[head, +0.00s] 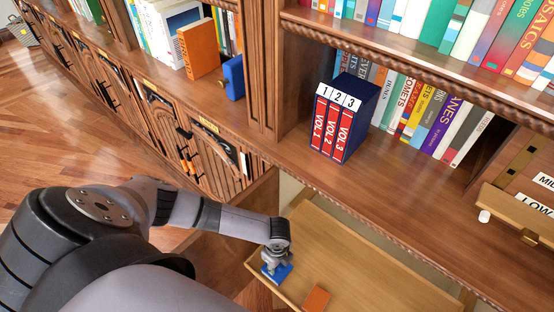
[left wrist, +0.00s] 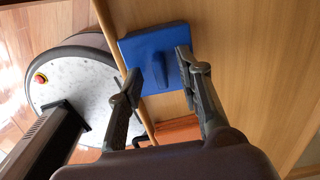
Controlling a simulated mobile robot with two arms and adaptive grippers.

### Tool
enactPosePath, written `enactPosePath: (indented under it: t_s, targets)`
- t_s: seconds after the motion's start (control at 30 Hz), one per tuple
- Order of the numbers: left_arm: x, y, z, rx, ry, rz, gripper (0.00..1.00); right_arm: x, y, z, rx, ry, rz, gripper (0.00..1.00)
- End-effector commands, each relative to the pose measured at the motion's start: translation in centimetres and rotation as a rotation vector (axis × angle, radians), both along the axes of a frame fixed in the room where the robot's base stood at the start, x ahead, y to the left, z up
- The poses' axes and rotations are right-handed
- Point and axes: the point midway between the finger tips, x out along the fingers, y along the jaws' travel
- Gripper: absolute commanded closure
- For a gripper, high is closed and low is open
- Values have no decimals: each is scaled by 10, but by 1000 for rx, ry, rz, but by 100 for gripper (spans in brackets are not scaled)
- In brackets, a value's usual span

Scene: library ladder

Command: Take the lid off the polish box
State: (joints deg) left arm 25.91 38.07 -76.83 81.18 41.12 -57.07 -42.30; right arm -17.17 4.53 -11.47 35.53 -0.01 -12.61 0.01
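The polish box shows as a blue square lid (left wrist: 157,46) with a raised bar handle (left wrist: 187,72) in the left wrist view. In the head view the blue box (head: 283,273) lies at the near left corner of a light wooden surface, partly hidden by my gripper. My left gripper (head: 274,262) is right above it, pointing down. In the left wrist view its fingers (left wrist: 160,72) are spread apart over the lid, with the handle between them, closer to the right finger. Whether either finger touches the lid is unclear. My right gripper is not in view.
An orange-brown block (head: 316,299) lies on the pulled-out wooden surface (head: 345,258), close to the blue box. The surface's far part is clear. Behind are bookshelves with a blue box set of red volumes (head: 333,125).

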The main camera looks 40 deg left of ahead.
Motion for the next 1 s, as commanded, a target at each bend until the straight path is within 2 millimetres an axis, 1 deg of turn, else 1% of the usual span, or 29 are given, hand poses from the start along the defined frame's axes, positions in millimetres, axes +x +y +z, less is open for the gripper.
enactPosePath:
  t_s: [0.07, 0.57, 1.0]
  targets:
    - [0, 0, 0, 0, 0, 0, 67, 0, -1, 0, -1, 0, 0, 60]
    - [0, 0, 0, 0, 1, 0, 100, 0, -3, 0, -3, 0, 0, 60]
    - [0, 0, 3, 0, 0, 0, 100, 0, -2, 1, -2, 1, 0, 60]
